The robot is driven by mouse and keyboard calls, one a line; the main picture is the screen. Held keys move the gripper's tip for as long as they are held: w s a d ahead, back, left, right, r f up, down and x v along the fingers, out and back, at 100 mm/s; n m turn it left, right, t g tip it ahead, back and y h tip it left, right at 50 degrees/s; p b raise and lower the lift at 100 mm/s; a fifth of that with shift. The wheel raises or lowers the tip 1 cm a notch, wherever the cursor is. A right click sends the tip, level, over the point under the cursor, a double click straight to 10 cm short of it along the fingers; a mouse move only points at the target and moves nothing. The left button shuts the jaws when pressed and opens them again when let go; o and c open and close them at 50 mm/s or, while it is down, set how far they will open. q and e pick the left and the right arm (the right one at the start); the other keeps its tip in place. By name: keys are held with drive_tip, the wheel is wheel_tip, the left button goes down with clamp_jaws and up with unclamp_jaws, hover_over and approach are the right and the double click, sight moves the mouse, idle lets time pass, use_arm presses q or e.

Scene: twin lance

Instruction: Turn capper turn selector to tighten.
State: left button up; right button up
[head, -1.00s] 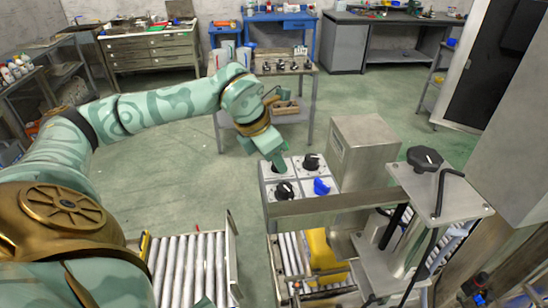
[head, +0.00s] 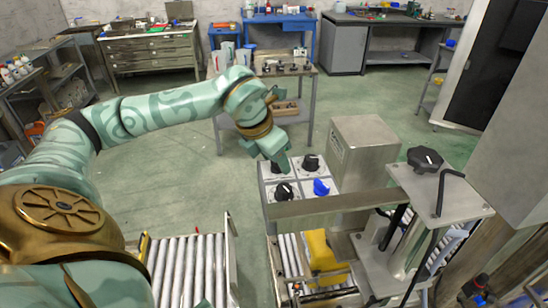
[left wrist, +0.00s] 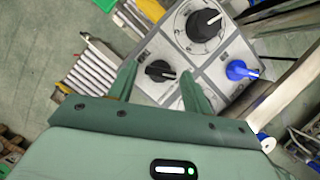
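A light grey control panel (head: 303,186) carries selectors in separate square fields. In the head view I see a black knob at the back right (head: 311,163), a black knob at the front left (head: 284,192) and a blue knob (head: 321,187). My left gripper (head: 283,164) is over the panel's back left field and hides it. In the left wrist view my left gripper (left wrist: 158,69) is open, with a black selector (left wrist: 160,71) showing between its fingertips; contact cannot be told. Labels are too small to read. My right gripper is not in view.
A metal bar (head: 330,208) crosses in front of the panel. A grey metal box (head: 365,160) stands to its right, beside a stand with a black knob (head: 425,158). Roller conveyors (head: 188,268) lie at the front. Open floor lies left of the panel.

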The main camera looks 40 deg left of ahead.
use_arm(q)
drive_tip(key=shift+o, duration=0.2)
drive_tip(key=p+v, duration=0.2)
drive_tip(key=v, duration=1.4)
drive_tip(key=shift+p, duration=0.3)
drive_tip(key=shift+s+r, duration=0.1)
